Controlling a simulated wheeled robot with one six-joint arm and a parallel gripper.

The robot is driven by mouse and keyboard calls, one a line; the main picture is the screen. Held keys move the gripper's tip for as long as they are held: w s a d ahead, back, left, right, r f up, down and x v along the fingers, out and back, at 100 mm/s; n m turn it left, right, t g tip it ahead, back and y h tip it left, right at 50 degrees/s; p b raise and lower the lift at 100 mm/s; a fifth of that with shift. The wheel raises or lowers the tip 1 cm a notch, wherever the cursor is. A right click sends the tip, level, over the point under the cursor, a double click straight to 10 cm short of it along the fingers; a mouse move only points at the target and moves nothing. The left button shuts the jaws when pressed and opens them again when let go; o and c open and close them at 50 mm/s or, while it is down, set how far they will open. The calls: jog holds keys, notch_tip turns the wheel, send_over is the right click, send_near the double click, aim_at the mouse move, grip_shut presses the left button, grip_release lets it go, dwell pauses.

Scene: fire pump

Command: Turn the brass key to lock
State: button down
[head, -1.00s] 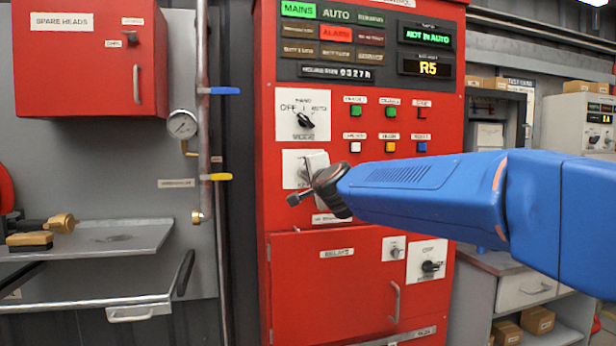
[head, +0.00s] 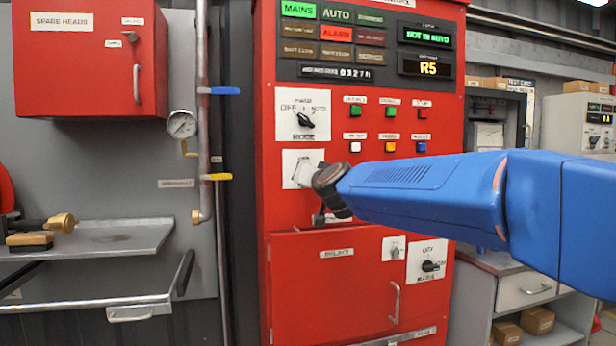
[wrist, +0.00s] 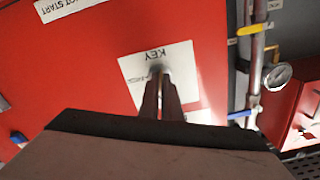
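The white key plate (head: 289,160) is on the red pump panel, below the mode selector. In the wrist view the plate (wrist: 186,62) carries the word KEY upside down. My gripper (wrist: 160,76) reaches to the middle of this plate, its two dark fingers close together with a thin gap between them. The fingers appear shut on the brass key, which is hidden between and behind the fingertips. In the head view my wrist covers the plate's right part and the key's angle cannot be read.
The mode selector (head: 305,121) sits just above, with several push buttons to its right. The relay door (head: 335,290) and its handle are below. A pipe with a blue lever (head: 224,91) and a yellow lever (head: 216,177) runs left of the panel.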

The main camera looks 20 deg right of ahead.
jog(key=shift+f+n, duration=0.15)
jog(key=shift+n, duration=2.05)
jog(key=c, duration=2)
grip_release()
jog(key=shift+s, duration=8.75)
